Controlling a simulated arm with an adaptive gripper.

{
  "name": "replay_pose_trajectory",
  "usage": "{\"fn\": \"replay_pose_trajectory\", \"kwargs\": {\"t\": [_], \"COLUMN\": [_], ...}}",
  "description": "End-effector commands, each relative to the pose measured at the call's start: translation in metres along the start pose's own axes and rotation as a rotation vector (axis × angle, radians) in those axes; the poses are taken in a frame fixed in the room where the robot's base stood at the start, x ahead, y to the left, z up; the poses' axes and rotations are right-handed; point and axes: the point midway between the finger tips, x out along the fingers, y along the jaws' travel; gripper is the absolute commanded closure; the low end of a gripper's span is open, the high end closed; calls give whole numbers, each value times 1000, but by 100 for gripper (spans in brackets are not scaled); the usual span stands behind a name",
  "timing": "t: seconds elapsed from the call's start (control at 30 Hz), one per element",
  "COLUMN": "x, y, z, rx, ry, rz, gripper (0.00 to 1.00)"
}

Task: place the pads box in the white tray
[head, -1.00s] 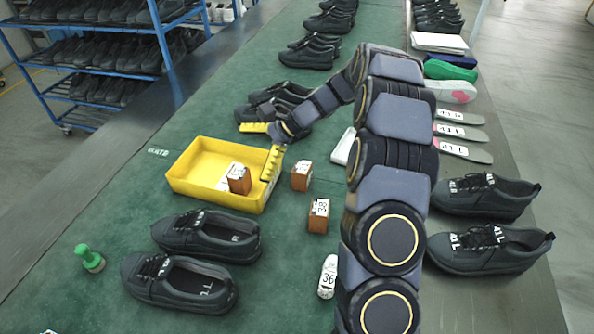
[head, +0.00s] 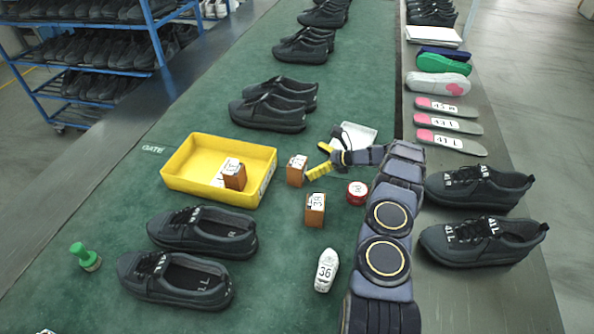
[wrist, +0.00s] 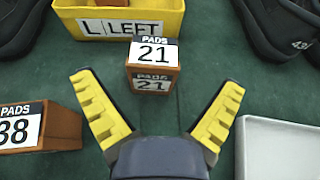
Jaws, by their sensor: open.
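An orange-brown pads box marked 21 (wrist: 152,65) stands on the green mat, right of the yellow bin in the head view (head: 296,171). My gripper (head: 316,162) is open and empty to the right of this box. In the wrist view the box is ahead, between and slightly beyond the open yellow fingers (wrist: 157,84), apart from both. A second pads box marked 38 (wrist: 38,130) stands nearer the front in the head view (head: 315,210). The white tray (head: 359,133) lies behind my gripper, partly hidden by it, and shows at the wrist view's right (wrist: 280,122).
The yellow bin (head: 205,190), labelled LEFT, holds another orange-brown box (head: 233,175). A red round container (head: 357,192) is close to my arm. Insoles (head: 449,125) lie at right.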

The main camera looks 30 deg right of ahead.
Motion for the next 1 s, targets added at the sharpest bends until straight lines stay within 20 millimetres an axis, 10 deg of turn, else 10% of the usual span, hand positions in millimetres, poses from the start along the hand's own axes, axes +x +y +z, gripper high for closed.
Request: {"fn": "replay_pose_trajectory", "kwargs": {"t": [0.6, 0.77, 1.0], "x": [49, 49, 49], "y": [6, 7, 7], "z": [-9, -9, -9], "rx": [-2, -2, -1], "ry": [2, 2, 2], "rz": [-2, -1, 0], "gripper": [4, 64, 70]}}
